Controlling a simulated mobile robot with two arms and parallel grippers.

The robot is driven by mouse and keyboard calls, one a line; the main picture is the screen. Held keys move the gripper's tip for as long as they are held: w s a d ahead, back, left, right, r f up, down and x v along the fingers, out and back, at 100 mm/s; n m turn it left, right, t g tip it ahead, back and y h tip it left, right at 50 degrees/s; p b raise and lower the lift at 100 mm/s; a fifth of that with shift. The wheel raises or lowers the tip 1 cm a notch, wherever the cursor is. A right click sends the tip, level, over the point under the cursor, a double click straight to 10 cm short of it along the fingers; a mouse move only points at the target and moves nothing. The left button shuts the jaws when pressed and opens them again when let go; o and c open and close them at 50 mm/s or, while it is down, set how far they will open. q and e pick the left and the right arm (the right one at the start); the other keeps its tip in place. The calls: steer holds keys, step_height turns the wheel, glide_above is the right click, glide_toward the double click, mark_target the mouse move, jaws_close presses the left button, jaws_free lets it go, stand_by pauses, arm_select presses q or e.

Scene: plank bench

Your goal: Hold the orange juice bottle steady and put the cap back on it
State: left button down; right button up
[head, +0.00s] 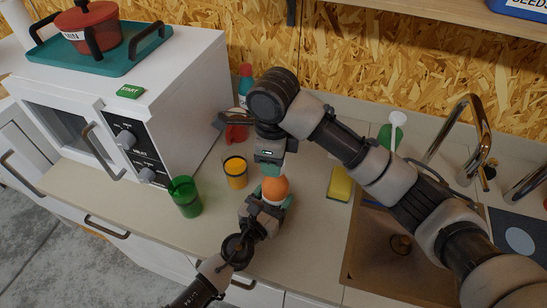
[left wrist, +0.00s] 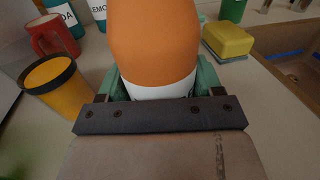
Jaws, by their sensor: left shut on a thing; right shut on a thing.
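The orange juice bottle (head: 275,187) stands upright near the front of the counter, orange with a white band low down. My left gripper (head: 271,200) is shut around its lower part; the left wrist view shows the bottle (left wrist: 155,45) between the green fingers. Its top is out of that view. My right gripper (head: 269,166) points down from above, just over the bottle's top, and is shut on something. The cap is hidden between its fingers, so I cannot tell whether it touches the bottle neck.
A green cup (head: 185,197) and a dark-rimmed yellow cup (head: 236,173) stand left of the bottle. A red mug (left wrist: 52,36) is behind. A yellow sponge (head: 340,185) lies right, beside the sink (head: 385,250). The white microwave (head: 185,95) stands at the left.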

steer(key=o, duration=0.9)
steer(key=shift+c, duration=0.4)
